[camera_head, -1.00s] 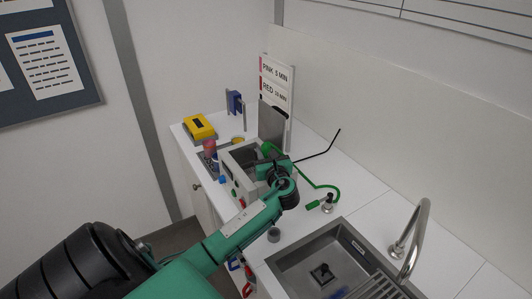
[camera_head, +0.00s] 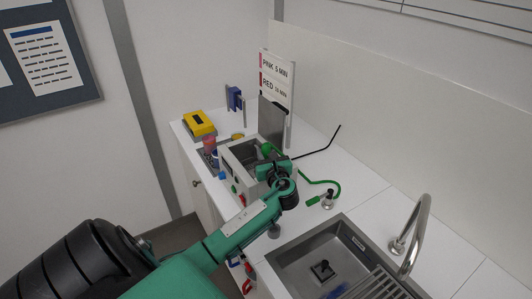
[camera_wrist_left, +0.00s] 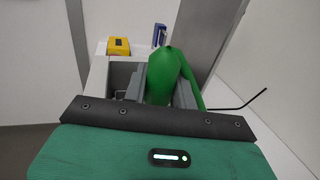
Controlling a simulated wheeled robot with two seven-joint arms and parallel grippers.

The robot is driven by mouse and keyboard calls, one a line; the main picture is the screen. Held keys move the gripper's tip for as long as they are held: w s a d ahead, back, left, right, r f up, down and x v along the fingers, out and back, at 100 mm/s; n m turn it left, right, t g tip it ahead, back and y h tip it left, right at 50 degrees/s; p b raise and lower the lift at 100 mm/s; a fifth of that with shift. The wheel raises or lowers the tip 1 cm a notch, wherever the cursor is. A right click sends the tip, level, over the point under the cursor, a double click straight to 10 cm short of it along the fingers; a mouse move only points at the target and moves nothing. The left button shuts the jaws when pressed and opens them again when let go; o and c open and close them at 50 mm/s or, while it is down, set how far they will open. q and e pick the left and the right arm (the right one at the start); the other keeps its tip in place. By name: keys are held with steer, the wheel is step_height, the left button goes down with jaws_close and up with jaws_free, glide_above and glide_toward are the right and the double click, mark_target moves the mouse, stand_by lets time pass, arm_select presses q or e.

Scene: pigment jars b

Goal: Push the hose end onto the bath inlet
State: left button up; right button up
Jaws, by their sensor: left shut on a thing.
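The green hose (camera_head: 325,183) runs over the counter from the base near the sink to my left gripper (camera_head: 268,160). The gripper is shut on the thick green hose end, which shows between the grey fingers in the left wrist view (camera_wrist_left: 165,75). The grey bath (camera_head: 232,156) is a box with an open top and coloured knobs on its front. The gripper and hose end are at its right side. The bath inlet is hidden behind the gripper and hose, so I cannot tell whether the hose end touches it. My right gripper is not in view.
A sink (camera_head: 290,254) with a curved tap (camera_head: 421,225) is at the front right. A sign (camera_head: 277,78) and an upright grey plate (camera_head: 271,120) stand behind the bath. A thin black rod (camera_head: 323,146) sticks out to its right. A yellow device (camera_head: 199,123) stands at the far left.

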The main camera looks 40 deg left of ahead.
arm_select(q)
steer(key=shift+f, duration=0.6)
steer(key=o, duration=1.1)
steer(key=b+v, duration=0.5)
steer(key=v, duration=0.9)
steer(key=shift+f, duration=0.1)
steer(key=shift+a, duration=0.1)
